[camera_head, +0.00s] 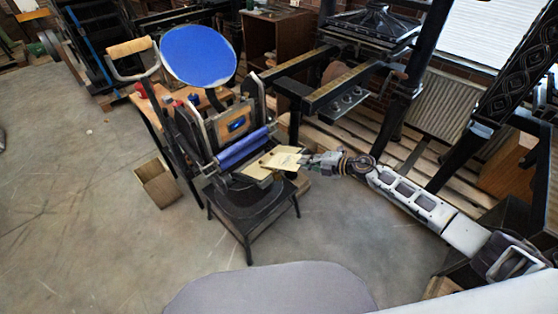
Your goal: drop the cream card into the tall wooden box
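The cream card (284,158) lies nearly flat at the front of the small hand press (240,150), beside the blue rollers. My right gripper (304,160) reaches in from the right and appears shut on the card's right edge. The fingertips are small and partly merge with the card. The tall wooden box (157,184) stands open-topped on the floor, left of the press and well apart from the card. My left gripper is not in view.
The press has a round blue disc (198,55) on top and stands on a dark stool (253,213). A wooden-topped table (160,104) stands behind the box. Large dark presses fill the back right. The floor at left and front is clear.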

